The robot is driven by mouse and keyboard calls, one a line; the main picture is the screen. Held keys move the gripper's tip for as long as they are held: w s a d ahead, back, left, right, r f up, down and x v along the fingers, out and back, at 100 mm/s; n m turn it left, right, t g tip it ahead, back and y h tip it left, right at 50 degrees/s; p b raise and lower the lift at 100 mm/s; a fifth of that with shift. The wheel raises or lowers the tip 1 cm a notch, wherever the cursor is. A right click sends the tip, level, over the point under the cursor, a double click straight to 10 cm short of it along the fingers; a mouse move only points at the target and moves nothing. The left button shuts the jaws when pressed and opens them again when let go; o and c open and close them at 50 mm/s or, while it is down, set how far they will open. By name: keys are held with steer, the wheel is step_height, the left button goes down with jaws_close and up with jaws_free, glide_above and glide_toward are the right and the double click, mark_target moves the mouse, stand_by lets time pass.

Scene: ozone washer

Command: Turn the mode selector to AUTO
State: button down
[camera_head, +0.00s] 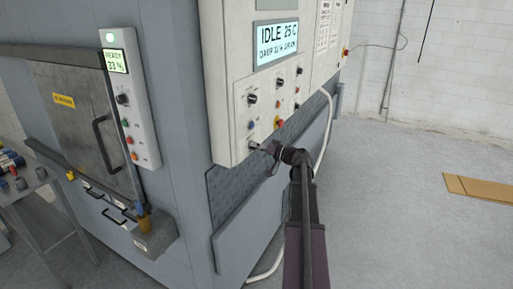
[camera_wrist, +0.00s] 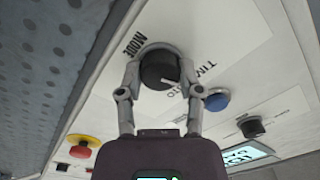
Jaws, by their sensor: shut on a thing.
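The mode selector (camera_wrist: 160,67) is a round black knob on a pale panel, with the word MODE printed beside it. A pale line shows on the knob's lower right part; printed letters, partly hidden, lie to its right. My gripper (camera_wrist: 160,80) has one finger on each side of the knob and is shut on it. In the head view my gripper (camera_head: 264,148) reaches the bottom corner of the white control panel (camera_head: 228,130), where the knob is mostly hidden by it. I cannot tell for certain which position the line points at.
A blue button (camera_wrist: 217,101), another black knob (camera_wrist: 252,127) and a red-yellow emergency stop (camera_wrist: 82,145) sit near my gripper. The panel display (camera_head: 277,40) reads IDLE 25 C. A white conduit (camera_head: 325,135) runs beside the panel. The floor at right is mostly clear, with flat cardboard (camera_head: 480,187).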

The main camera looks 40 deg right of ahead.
steer(key=m, duration=0.7)
stand_by(0.5)
steer(key=shift+c, duration=1.3)
jaws_free()
steer(key=v, duration=1.2)
steer(key=shift+a, duration=0.1)
